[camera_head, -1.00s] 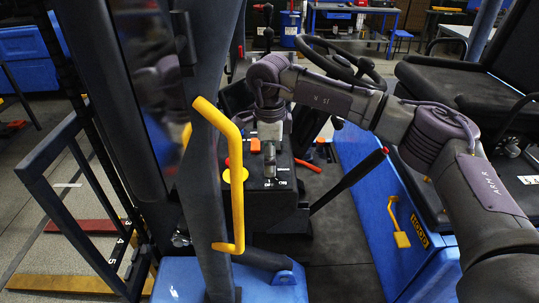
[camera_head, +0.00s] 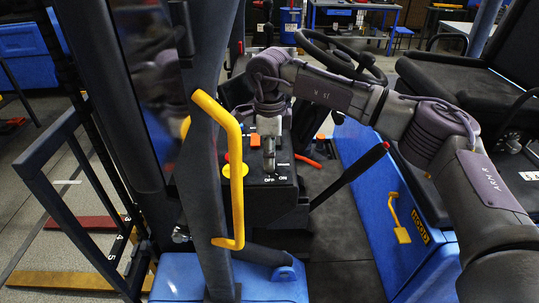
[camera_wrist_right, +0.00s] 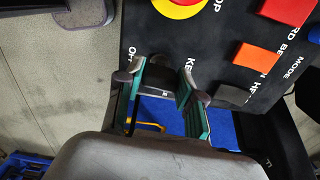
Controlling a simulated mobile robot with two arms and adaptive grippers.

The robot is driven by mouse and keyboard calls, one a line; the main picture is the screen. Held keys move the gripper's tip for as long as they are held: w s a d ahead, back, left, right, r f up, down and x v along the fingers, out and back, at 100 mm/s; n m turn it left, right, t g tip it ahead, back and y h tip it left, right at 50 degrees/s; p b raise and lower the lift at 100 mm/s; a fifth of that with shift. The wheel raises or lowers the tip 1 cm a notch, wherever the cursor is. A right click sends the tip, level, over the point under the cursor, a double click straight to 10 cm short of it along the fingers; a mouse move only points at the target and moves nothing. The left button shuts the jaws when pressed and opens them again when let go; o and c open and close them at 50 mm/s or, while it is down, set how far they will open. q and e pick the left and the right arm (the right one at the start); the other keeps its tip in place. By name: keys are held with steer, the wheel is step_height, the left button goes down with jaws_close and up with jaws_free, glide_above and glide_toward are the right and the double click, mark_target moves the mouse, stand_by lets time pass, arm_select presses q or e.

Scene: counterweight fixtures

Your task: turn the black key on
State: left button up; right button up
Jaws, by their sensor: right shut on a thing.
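The black control panel (camera_head: 282,190) stands behind the yellow handle in the head view, with OFF and ON labels near its front edge. My right gripper (camera_head: 269,164) points down at the panel just above these labels. In the right wrist view its teal-lined fingers (camera_wrist_right: 161,84) stand at the panel edge by the KEY and OFF lettering. My left gripper is not in view.
A yellow handle (camera_head: 237,180) on a dark post stands left of my right gripper. An orange button (camera_head: 255,140) and a red-yellow stop button (camera_wrist_right: 180,4) sit on the panel. A black lever with a red tip (camera_head: 350,175) rises to the right. A steering wheel (camera_head: 340,57) is behind.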

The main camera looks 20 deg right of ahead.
steer(key=m+b, duration=0.2)
steer(key=m, duration=0.1)
steer(key=shift+f+m+b, duration=0.1)
steer(key=shift+m+b, duration=0.3)
steer(key=m+b, duration=0.2)
steer(key=m, duration=0.2)
steer(key=shift+r+m, duration=0.2)
steer(key=shift+m, duration=0.1)
steer(key=o, duration=1.2)
steer(key=shift+c, duration=0.2)
step_height(320, 180, up, 12)
